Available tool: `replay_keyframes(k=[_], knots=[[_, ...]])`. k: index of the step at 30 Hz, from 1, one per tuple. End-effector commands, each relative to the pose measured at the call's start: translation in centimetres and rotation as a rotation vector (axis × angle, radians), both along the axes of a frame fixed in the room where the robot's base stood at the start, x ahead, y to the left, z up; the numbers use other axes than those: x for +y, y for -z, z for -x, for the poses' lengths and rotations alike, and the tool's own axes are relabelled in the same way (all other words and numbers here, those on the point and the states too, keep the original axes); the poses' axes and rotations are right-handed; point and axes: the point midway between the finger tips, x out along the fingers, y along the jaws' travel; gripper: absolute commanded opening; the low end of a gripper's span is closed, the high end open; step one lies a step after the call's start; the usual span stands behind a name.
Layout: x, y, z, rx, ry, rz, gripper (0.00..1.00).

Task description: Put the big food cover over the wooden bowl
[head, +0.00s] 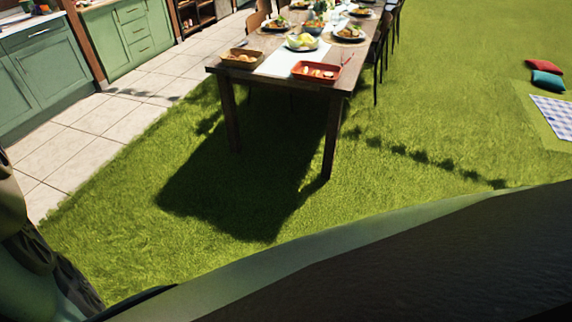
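The long wooden garden table (222,69) stands at the top of the head view, with dishes on it. A pale bowl with yellow-green food (302,42) is near its close end. Behind it is a small bowl with greens (314,27); its material is too small to tell. I cannot pick out a wooden bowl for certain. No big food cover can be made out. My gripper is not in view; dark parts of my own body fill the bottom and lower left.
A brown tray (241,58) and a red tray (316,72) hold food at the table's near end. Chairs (379,62) line its sides. Green cabinets (135,35) stand at left beyond paving. Cushions (547,80) and a checked cloth (556,112) lie right. Open grass lies before the table.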

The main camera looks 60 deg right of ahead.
Motion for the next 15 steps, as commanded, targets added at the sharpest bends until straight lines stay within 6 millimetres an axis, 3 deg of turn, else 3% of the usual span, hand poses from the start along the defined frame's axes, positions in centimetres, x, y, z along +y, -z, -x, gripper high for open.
replay_keyframes(k=[1,8,9,15], knots=[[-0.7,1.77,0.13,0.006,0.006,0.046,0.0],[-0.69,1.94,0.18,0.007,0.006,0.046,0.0],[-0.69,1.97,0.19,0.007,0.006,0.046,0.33],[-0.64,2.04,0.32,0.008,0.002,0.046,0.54]])
